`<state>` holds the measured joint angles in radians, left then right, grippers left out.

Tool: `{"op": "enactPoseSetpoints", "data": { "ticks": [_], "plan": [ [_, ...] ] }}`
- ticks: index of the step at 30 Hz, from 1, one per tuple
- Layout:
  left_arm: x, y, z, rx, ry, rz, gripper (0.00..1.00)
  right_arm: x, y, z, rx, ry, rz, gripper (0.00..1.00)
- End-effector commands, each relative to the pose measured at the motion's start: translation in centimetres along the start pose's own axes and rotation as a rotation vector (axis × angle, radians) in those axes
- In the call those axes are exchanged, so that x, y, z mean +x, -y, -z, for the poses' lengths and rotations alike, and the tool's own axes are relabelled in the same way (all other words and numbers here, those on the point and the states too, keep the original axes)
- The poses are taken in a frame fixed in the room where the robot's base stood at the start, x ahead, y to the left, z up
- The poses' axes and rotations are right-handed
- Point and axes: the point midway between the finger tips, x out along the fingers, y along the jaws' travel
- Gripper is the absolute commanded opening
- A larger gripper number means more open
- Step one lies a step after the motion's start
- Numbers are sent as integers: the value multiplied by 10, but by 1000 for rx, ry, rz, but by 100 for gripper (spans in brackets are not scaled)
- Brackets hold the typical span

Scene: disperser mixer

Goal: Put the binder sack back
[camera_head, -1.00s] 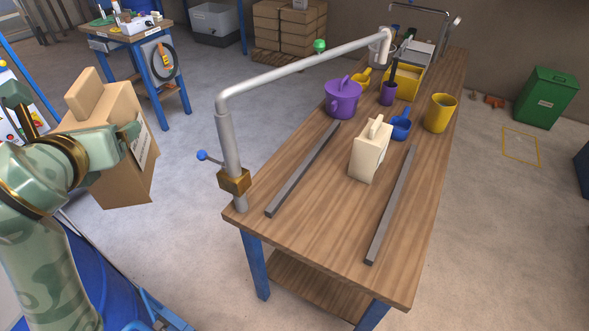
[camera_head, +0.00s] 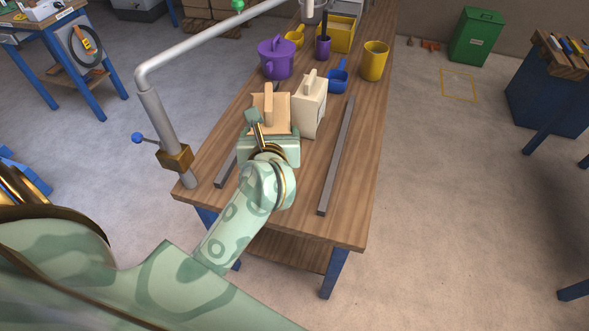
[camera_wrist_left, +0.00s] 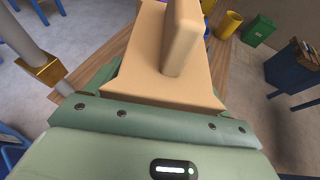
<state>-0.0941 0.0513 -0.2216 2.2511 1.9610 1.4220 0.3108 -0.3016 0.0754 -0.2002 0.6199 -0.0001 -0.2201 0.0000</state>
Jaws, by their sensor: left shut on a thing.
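A tan sack (camera_head: 280,112) with an upright ridge on top is held by my left gripper (camera_head: 268,140), which is shut on it. The sack is over the wooden table, just left of a cream sack (camera_head: 309,108) of similar shape. A narrow gap or light contact lies between the two; I cannot tell which. In the left wrist view the tan sack (camera_wrist_left: 145,75) stands up from my left gripper (camera_wrist_left: 165,112). Its front and bottom are hidden, so I cannot tell whether it touches the table. No label is readable. My right gripper is out of view.
Two dark grey bars lie along the table (camera_head: 295,205); the right bar (camera_head: 338,160) is clear and the left is partly covered. A grey pipe arm (camera_head: 165,125) rises at the left edge. A purple pot (camera_head: 277,62), blue scoop (camera_head: 338,80) and yellow cup (camera_head: 374,62) stand behind.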

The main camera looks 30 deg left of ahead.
Motion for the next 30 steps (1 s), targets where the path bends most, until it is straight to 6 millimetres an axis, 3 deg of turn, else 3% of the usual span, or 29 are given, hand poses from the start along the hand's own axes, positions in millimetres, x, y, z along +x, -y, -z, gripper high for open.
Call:
{"op": "enactPoseSetpoints", "data": {
  "ticks": [1, 3, 7, 15, 18, 22, 28, 30],
  "plan": [
    [-2, -10, 17, -5, -7, -26, 40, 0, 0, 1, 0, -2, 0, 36],
    [-4, -18, 31, -17, -4, -48, 40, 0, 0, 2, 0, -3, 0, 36],
    [7, -19, 41, -25, 3, -59, 40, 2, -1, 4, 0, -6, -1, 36],
    [88, 7, 46, -27, 3, -60, 40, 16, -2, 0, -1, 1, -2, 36],
    [114, 13, 63, -26, -2, -60, 40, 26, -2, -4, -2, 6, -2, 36],
    [136, 19, 75, -26, -2, -59, 40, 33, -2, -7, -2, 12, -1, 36],
    [153, 24, 83, -29, 0, -58, 40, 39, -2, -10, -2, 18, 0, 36],
    [158, 25, 96, -26, -3, -58, 40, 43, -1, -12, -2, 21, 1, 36]
  ]
}}
